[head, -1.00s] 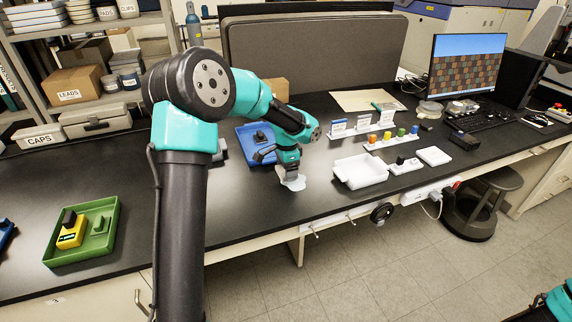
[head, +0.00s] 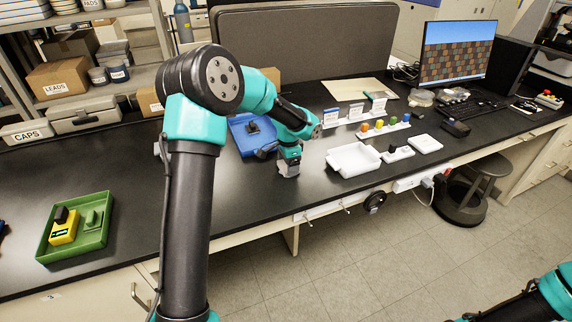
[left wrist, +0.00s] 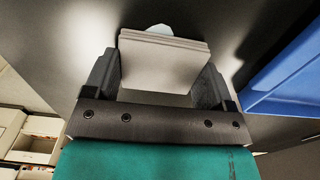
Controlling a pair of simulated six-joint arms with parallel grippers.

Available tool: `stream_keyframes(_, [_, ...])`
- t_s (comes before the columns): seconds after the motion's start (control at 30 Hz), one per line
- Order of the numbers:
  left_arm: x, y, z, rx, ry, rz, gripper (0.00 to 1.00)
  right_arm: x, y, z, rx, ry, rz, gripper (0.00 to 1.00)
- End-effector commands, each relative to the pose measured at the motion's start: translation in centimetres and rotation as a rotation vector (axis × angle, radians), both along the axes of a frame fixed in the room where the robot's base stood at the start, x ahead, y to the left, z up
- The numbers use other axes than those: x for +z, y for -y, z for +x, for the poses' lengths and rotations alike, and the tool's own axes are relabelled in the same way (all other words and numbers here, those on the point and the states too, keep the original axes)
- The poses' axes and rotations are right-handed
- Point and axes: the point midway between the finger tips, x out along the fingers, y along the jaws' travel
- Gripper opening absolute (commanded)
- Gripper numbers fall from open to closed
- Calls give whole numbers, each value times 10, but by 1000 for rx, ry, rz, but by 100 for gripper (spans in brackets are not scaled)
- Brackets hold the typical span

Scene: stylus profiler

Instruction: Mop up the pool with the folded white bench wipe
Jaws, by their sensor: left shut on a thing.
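My left gripper (head: 289,163) points down at the black bench, in front of the blue tray. It is shut on the folded white bench wipe (head: 288,171), which is at or just above the bench top; contact is hard to tell. In the left wrist view the layered wipe (left wrist: 163,62) sits between the two dark fingers. A small pale bluish patch, seemingly the pool (left wrist: 160,29), shows just past the wipe's far edge. In the head view I cannot make out the pool apart from the wipe. My right gripper is out of view.
The blue tray (head: 240,146) with a dark item stands just behind the gripper; it also shows in the left wrist view (left wrist: 285,75). A white tray (head: 352,172) stands to the right. A green tray (head: 98,242) is far left. Bench between is clear.

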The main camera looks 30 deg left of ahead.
Motion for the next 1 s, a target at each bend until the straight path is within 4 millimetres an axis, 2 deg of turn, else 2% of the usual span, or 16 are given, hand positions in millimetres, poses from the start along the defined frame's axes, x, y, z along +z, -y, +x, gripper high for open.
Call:
stream_keyframes(0.3, [0,3,10,13,0,0,35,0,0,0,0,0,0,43])
stream_keyframes(0.73, [-2,30,-2,2,-1,0,35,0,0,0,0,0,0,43])
stream_keyframes(1.0, [-2,26,-12,-9,-2,0,35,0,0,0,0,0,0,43])
